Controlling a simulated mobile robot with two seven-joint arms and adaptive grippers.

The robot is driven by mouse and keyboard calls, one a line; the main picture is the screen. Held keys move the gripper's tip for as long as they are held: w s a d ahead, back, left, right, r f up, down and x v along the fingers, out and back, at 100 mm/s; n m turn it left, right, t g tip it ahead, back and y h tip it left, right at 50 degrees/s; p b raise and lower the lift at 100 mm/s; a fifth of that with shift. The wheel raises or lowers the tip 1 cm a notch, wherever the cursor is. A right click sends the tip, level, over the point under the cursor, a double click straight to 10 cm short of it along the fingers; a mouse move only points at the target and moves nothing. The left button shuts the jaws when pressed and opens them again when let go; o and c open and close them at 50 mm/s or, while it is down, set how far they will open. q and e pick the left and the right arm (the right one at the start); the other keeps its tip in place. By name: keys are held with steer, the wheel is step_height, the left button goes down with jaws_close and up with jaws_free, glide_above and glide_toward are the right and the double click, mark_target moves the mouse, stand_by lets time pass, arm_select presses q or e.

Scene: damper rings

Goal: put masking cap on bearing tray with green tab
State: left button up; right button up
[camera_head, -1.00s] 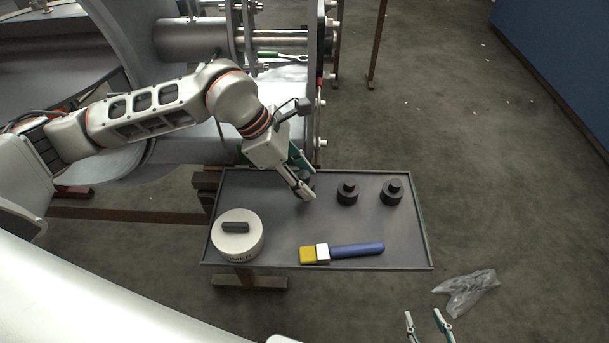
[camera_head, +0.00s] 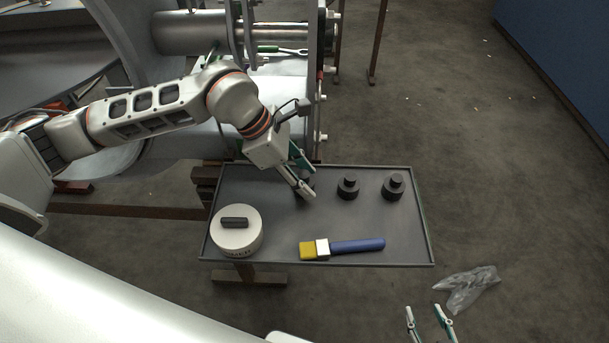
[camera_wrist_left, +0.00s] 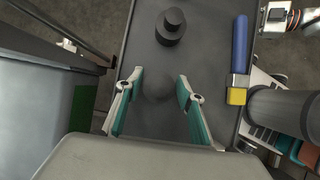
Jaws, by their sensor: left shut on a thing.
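My left gripper (camera_head: 305,190) is low over the back left part of a dark grey table tray (camera_head: 270,185). It is shut on a dark masking cap, mostly hidden by the fingers in the head view. The left wrist view shows this cap (camera_wrist_left: 158,88) as a dark round shape between the two green-lined fingers. Two more black stepped caps stand upright to its right, one nearer (camera_head: 348,187) and one farther (camera_head: 393,187). My right gripper (camera_head: 431,322) is open and empty at the bottom edge. I cannot pick out a bearing tray with a green tab for certain.
A round white tin (camera_head: 236,241) with a dark bar on top and a brush (camera_head: 356,245) with a blue handle lie on the tray's front. Large grey machinery (camera_head: 190,33) stands behind. A green patch (camera_wrist_left: 83,108) shows at left in the left wrist view. Clear plastic (camera_head: 467,290) lies on the floor.

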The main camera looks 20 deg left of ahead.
arm_select(q)
steer(key=shift+f, duration=0.25)
arm_select(e)
steer(key=shift+s+f, duration=0.2)
steer(key=shift+f, duration=0.2)
arm_select(q)
steer(key=o, duration=1.6)
steer(key=shift+c, duration=0.2)
arm_select(e)
steer(key=shift+s, duration=0.1)
steer(key=shift+d, duration=0.1)
arm_select(q)
steer(key=shift+a+r, duration=0.15)
steer(key=shift+r, duration=0.05)
steer(key=v, duration=1.1)
steer(key=shift+r, duration=0.3)
steer(key=shift+s+a, duration=0.1)
jaws_close()
